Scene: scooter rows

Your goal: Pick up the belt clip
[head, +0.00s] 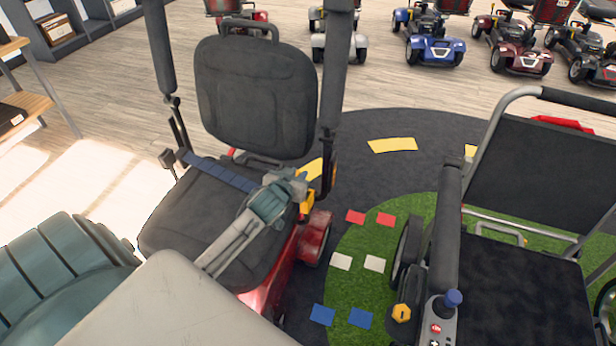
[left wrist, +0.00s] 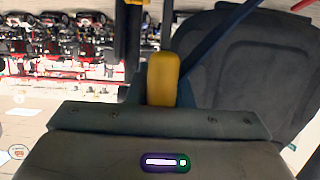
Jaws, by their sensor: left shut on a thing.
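A dark scooter seat (head: 205,215) with an upright backrest (head: 255,95) stands left of centre in the head view. A blue belt (head: 222,174) runs across it from the left side to my left gripper (head: 296,188). The gripper is at the right side of the seat, shut on the yellow belt clip (head: 306,203). In the left wrist view the yellow clip (left wrist: 163,80) stands at the jaws, with the blue belt (left wrist: 222,35) rising to the upper right. The fingers are partly hidden. My right gripper is not in view.
The scooter's raised armrest posts (head: 336,75) flank the backrest, one close to my gripper. A wheelchair (head: 525,265) stands at the right, with a joystick (head: 453,299). Green turf (head: 350,225) with coloured patches lies between. Several scooters (head: 430,35) are parked at the back.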

